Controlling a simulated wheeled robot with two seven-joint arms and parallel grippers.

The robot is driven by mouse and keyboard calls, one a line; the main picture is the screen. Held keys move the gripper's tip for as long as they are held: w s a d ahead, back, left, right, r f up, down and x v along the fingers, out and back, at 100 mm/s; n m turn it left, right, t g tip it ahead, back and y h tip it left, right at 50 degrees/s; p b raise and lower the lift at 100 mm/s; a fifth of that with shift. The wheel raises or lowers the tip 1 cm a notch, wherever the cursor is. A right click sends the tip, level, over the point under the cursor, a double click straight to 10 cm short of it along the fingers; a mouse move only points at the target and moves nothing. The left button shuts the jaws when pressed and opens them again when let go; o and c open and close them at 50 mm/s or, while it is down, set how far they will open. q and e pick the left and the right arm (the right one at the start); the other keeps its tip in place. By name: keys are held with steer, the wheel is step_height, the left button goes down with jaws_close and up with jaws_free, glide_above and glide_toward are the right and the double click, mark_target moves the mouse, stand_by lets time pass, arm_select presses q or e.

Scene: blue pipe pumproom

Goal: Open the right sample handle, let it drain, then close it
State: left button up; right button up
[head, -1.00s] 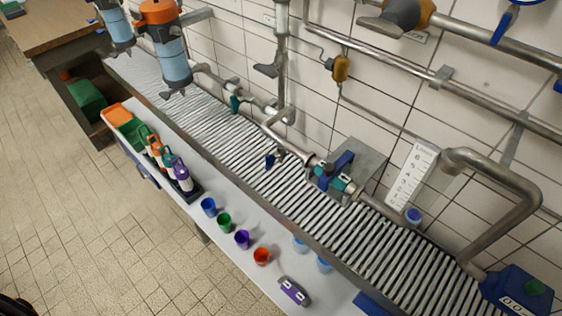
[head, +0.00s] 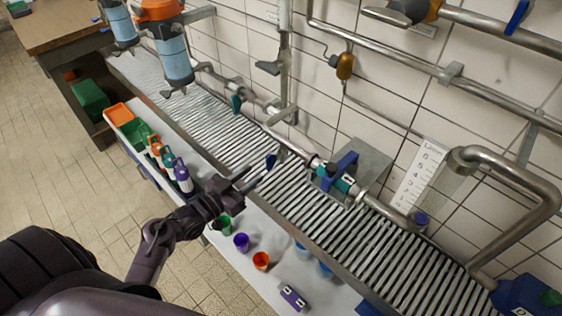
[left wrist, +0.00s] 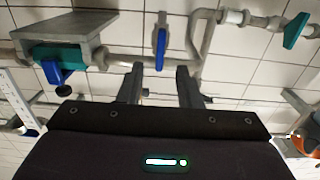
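A small blue lever (head: 271,161) hangs on the steel pipe above the slatted drain. To its left on the same line is a teal lever (head: 236,104). In the left wrist view the blue lever (left wrist: 161,46) shows beyond and between my fingers, with the teal lever (left wrist: 296,30) at right. My left gripper (head: 254,179) is open, its fingers pointing at the blue lever, and apart from it as far as I can tell. The left wrist view also shows the open fingers (left wrist: 160,85), with nothing between them. My right gripper is not in view.
A teal and blue valve (head: 338,176) sits on the pipe to the right. The slatted drain (head: 330,225) is bare.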

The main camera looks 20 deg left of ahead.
mark_target(267, 163)
arm_select(q)
steer(key=shift+w+d+r, duration=0.15)
steer(key=shift+w+r, duration=0.15)
steer(key=shift+w, duration=0.1)
steer(key=p+x, duration=0.1)
steer(key=x, duration=0.6)
steer(key=shift+f, duration=0.15)
steer(key=shift+c, duration=0.3)
jaws_close()
